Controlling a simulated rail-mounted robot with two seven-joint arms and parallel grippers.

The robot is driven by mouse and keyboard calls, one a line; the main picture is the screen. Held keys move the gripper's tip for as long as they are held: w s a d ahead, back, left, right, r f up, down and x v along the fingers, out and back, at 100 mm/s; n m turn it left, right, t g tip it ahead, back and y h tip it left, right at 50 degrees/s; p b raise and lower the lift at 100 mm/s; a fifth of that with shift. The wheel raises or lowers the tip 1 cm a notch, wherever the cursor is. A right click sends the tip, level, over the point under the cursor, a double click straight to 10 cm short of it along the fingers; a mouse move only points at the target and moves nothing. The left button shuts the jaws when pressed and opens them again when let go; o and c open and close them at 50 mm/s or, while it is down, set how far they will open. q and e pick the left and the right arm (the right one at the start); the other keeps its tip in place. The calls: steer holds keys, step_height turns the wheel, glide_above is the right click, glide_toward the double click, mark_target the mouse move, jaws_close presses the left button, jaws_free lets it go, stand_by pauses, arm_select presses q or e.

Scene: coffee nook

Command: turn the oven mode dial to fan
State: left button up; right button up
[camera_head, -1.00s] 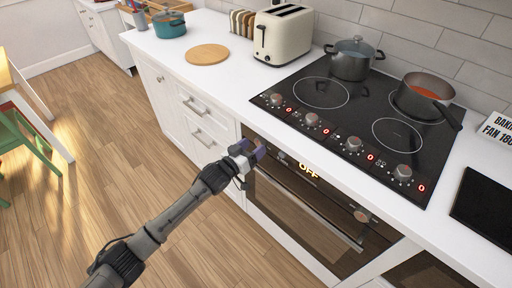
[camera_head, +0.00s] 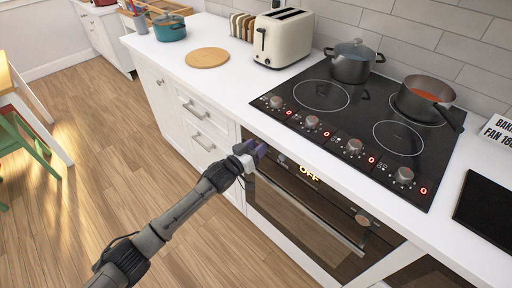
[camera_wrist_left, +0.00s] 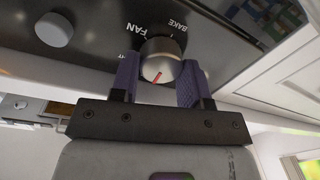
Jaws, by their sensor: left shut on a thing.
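The oven mode dial (camera_wrist_left: 163,52) is a round silver knob with a red pointer line. In the left wrist view the line sits at the dial's lower side, away from the FAN and BAKE labels at its upper left and upper right. My left gripper (camera_head: 257,151) is at the left end of the oven's front panel. Its purple fingers are on both sides of the dial and shut on it; in the head view they hide it. The oven display (camera_head: 309,173) reads OFF. My right gripper is in neither view.
A second grey knob (camera_wrist_left: 54,29) is left of the dial in the wrist view. The oven handle (camera_head: 312,213) runs below the panel. Above are the black hob (camera_head: 352,112) with several knobs, a pot (camera_head: 352,66) and a pan (camera_head: 422,100).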

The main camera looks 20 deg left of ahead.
arm_select(q)
steer(key=shift+c, duration=1.1)
steer(key=m+p, duration=0.3)
steer(key=m, duration=0.1)
steer(key=shift+d+r, duration=0.1)
steer(key=m+p, duration=0.1)
steer(key=m, duration=0.2)
steer(key=shift+f+m+h, duration=0.15)
steer(key=shift+m+h, duration=0.15)
steer(key=shift+m, duration=2.65)
steer(key=shift+f+m+h, duration=0.1)
steer(key=shift+m+h, duration=0.2)
steer(key=shift+m, duration=2.6)
steer(key=shift+f+m+h, duration=0.15)
steer(key=shift+m+h, duration=0.15)
steer(key=shift+m, duration=2.65)
